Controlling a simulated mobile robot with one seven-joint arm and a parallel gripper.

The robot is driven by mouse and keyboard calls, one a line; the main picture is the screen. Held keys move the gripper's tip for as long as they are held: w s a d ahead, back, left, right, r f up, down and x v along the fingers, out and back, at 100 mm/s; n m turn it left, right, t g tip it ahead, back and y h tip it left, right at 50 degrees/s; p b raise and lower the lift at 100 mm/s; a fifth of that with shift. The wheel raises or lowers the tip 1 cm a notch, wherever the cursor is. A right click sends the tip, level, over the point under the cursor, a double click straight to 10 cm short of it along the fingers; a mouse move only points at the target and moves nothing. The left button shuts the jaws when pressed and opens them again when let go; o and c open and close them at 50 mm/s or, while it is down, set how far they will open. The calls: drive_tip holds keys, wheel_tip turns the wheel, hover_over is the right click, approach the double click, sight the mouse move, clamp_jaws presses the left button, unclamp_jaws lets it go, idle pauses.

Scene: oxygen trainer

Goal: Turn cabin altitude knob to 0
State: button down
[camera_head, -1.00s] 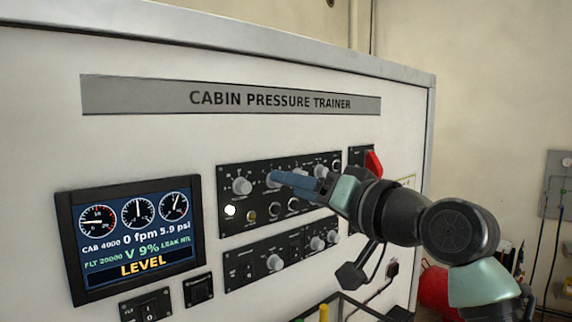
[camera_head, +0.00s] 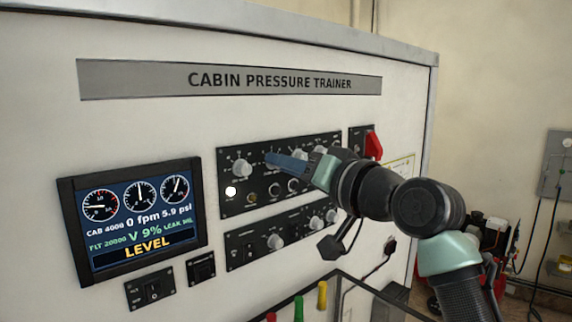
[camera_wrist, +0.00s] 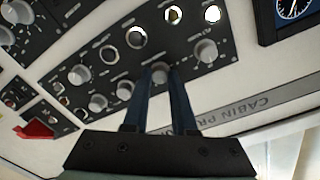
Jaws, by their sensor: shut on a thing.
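The upper black control panel (camera_head: 225,209) carries a row of grey knobs. My gripper (camera_head: 270,160) reaches it from the right and is shut on the second knob from the left. In the wrist view that knob (camera_wrist: 160,72) sits between the two blue fingertips. I take it for the cabin altitude knob; its label and pointer are too small or covered to read. The leftmost knob (camera_head: 242,168) is free beside my gripper. The display (camera_head: 135,215) reads CAB 4000, 0 fpm, 5.9 psi, FLT 20000, V 9% and LEVEL.
A lower panel (camera_head: 240,256) with more knobs sits below my gripper. A red switch handle (camera_head: 374,146) is near my wrist. Red, green and yellow handles (camera_head: 322,295) stand at the bottom. A white lit lamp (camera_head: 231,191) is left of my gripper.

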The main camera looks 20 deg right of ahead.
drive_tip(key=shift+f+b, duration=0.1)
drive_tip(key=shift+b, duration=0.25)
drive_tip(key=n+b, duration=1.1)
drive_tip(key=n, duration=0.7)
drive_tip(key=shift+y, duration=0.3)
drive_tip(key=shift+n, duration=0.3)
drive_tip(key=c, duration=0.7)
unclamp_jaws()
